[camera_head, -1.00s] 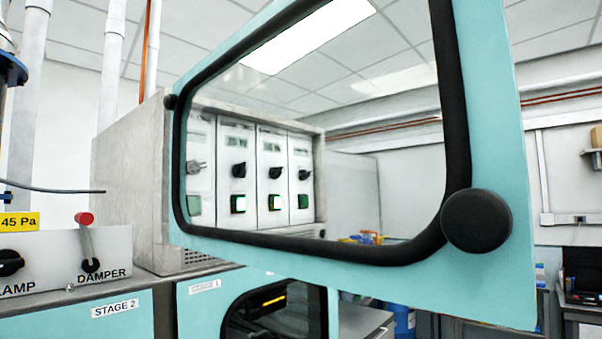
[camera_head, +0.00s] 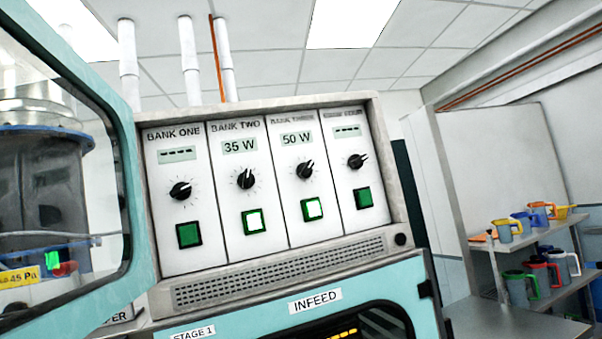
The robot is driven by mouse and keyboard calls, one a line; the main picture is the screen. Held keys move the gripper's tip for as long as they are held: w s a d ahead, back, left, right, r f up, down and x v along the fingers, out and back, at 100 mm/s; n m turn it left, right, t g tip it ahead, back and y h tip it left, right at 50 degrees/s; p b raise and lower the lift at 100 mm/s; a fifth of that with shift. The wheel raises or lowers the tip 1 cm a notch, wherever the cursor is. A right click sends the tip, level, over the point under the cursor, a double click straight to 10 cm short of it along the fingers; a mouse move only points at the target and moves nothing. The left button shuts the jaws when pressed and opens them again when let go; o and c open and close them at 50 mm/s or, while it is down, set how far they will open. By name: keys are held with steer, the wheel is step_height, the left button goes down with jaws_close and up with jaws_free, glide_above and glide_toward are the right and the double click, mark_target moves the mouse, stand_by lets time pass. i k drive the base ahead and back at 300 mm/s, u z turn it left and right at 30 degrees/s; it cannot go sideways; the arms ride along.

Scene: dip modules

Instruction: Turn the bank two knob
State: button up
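The bank two knob (camera_head: 245,179) is a black pointer knob on the second white panel from the left. The label BANK TWO stands above it, with a display (camera_head: 239,146) reading 35 W. Its pointer is turned roughly upward. A lit green-edged button (camera_head: 254,221) sits below it. The bank one knob (camera_head: 180,190) is to its left, below a display of dashes. The bank three knob (camera_head: 305,169) is to its right, below a display reading 50 W. My gripper is not in view, and nothing covers the knob.
A teal-framed window door (camera_head: 140,215) stands open at the left, beside the panel housing. A fourth knob (camera_head: 357,161) is at the right end. A vent grille (camera_head: 280,272) runs below the panels. Shelves with coloured jugs (camera_head: 540,280) stand at the far right.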

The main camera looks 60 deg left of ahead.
mark_target(246, 179)
steer(key=u, duration=0.35)
steer(key=i, duration=1)
steer(key=u, duration=0.6)
